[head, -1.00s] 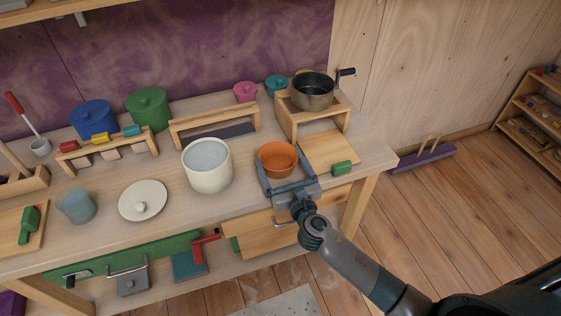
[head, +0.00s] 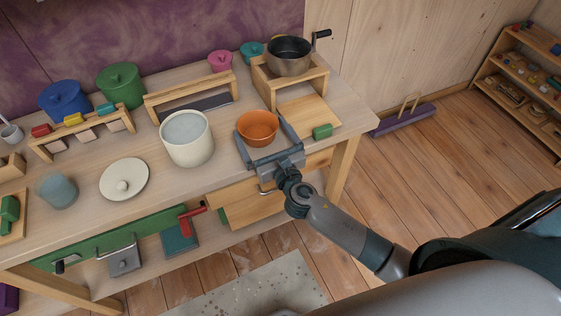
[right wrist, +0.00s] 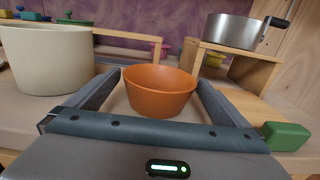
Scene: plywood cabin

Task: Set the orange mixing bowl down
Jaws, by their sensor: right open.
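The orange mixing bowl (head: 258,129) sits upright on the workbench, right of the cream pot. It also shows in the right wrist view (right wrist: 159,92). My right gripper (head: 261,134) is open, with one finger on either side of the bowl. In the right wrist view a gap shows between the bowl and each finger (right wrist: 160,82). The bowl's underside is partly hidden by the gripper's palm in the head view. My left gripper is not in view.
The cream pot (head: 187,140) stands left of the gripper. A green block (head: 322,131) lies close on its right. A wooden stand (head: 290,84) with a metal pan (head: 289,56) is behind, and a wooden board (head: 308,113) lies before it. A white lid (head: 124,180) lies farther left.

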